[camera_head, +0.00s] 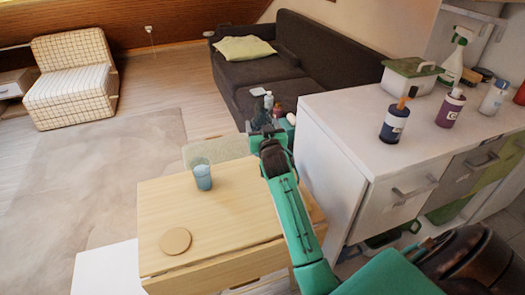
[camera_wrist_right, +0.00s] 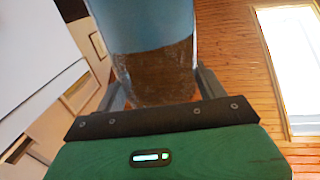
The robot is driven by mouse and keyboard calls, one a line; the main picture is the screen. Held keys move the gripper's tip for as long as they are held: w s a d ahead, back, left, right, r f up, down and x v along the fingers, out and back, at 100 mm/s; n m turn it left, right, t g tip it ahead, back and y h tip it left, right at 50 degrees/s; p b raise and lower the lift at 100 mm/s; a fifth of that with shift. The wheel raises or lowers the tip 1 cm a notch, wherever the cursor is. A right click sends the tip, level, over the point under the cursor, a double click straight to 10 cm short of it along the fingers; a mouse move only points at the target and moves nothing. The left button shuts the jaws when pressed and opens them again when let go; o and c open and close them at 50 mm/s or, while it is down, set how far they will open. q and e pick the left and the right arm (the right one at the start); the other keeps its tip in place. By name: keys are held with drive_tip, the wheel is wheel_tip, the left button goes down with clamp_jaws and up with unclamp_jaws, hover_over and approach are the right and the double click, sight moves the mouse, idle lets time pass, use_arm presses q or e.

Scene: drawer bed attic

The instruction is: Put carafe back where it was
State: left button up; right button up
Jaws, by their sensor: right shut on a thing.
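The carafe (camera_wrist_right: 150,45), a glass vessel, pale blue above and clear below, fills the top middle of the right wrist view. My right gripper (camera_wrist_right: 155,88) is shut on it, with one finger on each side. In the head view my right gripper (camera_head: 266,130) is beyond the far right corner of the wooden table. The carafe there is small, dark and hard to separate from the items behind it. A round wooden coaster (camera_head: 175,241) lies bare on the table. My left gripper is not in view.
A blue glass (camera_head: 203,177) stands on the wooden table (camera_head: 235,215); the table is otherwise mostly clear. A white counter (camera_head: 345,120) with several bottles and a green-and-white container (camera_head: 411,76) stands at right. A dark sofa (camera_head: 320,45) is behind.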

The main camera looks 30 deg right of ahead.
wheel_tip(320, 180, down, 8)
drive_tip(key=shift+r+b, duration=0.1)
drive_tip(key=shift+b, duration=0.55)
drive_tip(key=shift+f, duration=0.5)
drive_tip(key=o, duration=1.2)
drive_tip(key=shift+c, duration=0.2)
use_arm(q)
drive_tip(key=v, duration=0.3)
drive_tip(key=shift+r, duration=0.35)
